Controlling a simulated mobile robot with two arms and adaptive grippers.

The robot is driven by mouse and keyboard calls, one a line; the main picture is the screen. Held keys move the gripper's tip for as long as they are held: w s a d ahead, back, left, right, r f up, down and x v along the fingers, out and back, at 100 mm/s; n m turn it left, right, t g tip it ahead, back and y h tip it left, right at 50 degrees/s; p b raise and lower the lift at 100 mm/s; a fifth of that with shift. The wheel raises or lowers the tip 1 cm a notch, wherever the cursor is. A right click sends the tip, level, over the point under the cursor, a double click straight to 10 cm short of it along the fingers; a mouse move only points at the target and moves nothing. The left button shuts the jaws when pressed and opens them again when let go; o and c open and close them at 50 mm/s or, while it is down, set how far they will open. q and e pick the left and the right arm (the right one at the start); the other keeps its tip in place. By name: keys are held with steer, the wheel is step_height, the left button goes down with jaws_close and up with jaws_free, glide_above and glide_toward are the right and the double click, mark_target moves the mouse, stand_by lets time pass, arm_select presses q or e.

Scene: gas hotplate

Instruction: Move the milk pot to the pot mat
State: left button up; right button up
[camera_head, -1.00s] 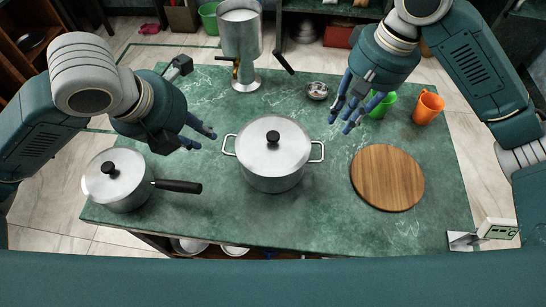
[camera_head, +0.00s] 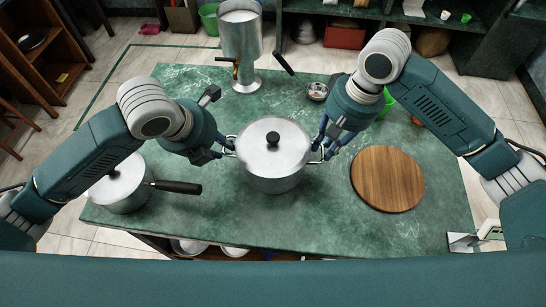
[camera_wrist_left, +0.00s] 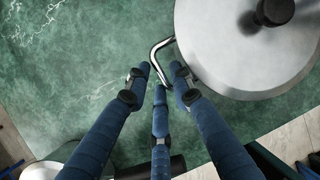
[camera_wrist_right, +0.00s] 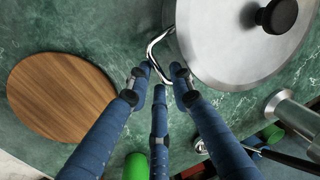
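A lidded silver two-handled pot (camera_head: 272,160) with a black knob stands mid-counter. A lidded silver long-handled pot (camera_head: 122,188) stands at the left. I cannot tell which is called the milk pot. The round wooden mat (camera_head: 388,180) lies bare to the right; it also shows in the right wrist view (camera_wrist_right: 62,95). My left gripper (camera_head: 220,152) is at the two-handled pot's left handle (camera_wrist_left: 158,52). My right gripper (camera_head: 326,150) is at its right handle (camera_wrist_right: 156,50). In the wrist views both grippers' fingers are spread, with the handle ends between the tips; firm contact is not visible.
A tall metal vessel with a tap (camera_head: 241,45) stands at the back. A small scale-like device (camera_head: 470,241) is at the front right corner.

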arm_select(q)
jaws_close()
arm_select(e)
jaws_close()
